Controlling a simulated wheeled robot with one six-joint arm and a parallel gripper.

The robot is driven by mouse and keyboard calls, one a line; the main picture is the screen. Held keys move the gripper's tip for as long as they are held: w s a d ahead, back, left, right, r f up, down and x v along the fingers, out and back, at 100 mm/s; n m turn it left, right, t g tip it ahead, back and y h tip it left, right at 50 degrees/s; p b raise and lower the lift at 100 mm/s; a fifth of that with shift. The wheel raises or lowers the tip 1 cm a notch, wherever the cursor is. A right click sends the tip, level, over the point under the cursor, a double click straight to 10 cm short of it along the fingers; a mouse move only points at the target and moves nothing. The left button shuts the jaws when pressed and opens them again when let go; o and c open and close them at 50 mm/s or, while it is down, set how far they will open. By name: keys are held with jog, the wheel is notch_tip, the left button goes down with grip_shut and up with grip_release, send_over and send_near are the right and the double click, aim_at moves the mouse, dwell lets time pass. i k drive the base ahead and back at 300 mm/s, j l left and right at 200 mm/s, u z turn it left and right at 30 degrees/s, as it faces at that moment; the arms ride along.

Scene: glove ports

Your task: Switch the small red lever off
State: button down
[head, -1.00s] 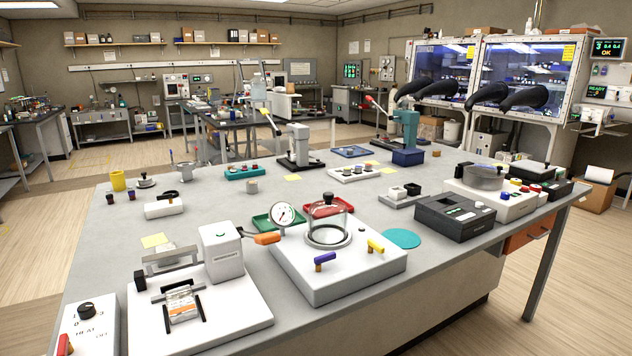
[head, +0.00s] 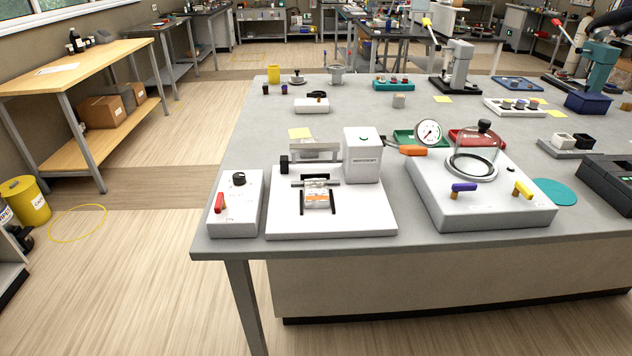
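The small red lever (head: 219,203) is on the left side of a white control box (head: 236,222) at the near left corner of the grey table. The box also has a black knob (head: 239,178) above the lever. The lever stands tilted; its on or off position cannot be told at this size. My gripper is not in view.
A white heat-sealer-like device (head: 370,220) stands right beside the box. Further right is a white base with a glass dome (head: 430,208), a blue lever and a yellow lever. Wooden floor (head: 150,290) is open left of the table. A yellow bin (head: 25,202) stands far left.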

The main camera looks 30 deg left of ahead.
aim_at(220, 204)
jog(key=u, duration=1.95)
